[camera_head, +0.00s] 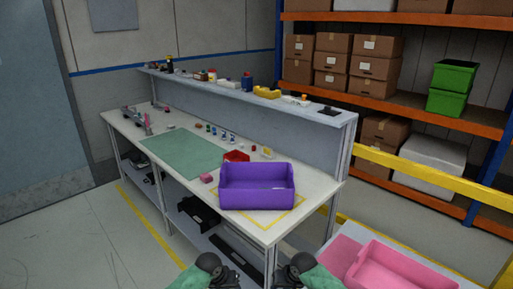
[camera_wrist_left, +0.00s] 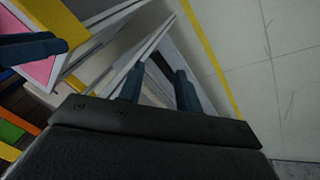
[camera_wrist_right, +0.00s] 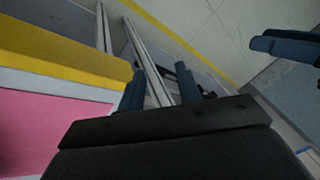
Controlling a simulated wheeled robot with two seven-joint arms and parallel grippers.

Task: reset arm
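My left gripper (camera_wrist_left: 160,88) shows two blue-grey fingers standing apart with nothing between them in the left wrist view. My right gripper (camera_wrist_right: 162,88) also shows two separated fingers and is empty in the right wrist view. Each wrist view also catches the other gripper's fingers near its edge. In the head view only dark wrist parts of both arms show at the bottom edge, in front of the workbench (camera_head: 262,233). The fingertips cannot be made out there. Neither gripper visibly touches anything.
A purple bin (camera_head: 257,197) stands on the bench's near right corner, beside a green mat (camera_head: 185,152) and a small red tray (camera_head: 236,156). A pink bin (camera_head: 400,268) sits at lower right. A yellow rail (camera_head: 425,174) and shelving stand behind. Floor at left is clear.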

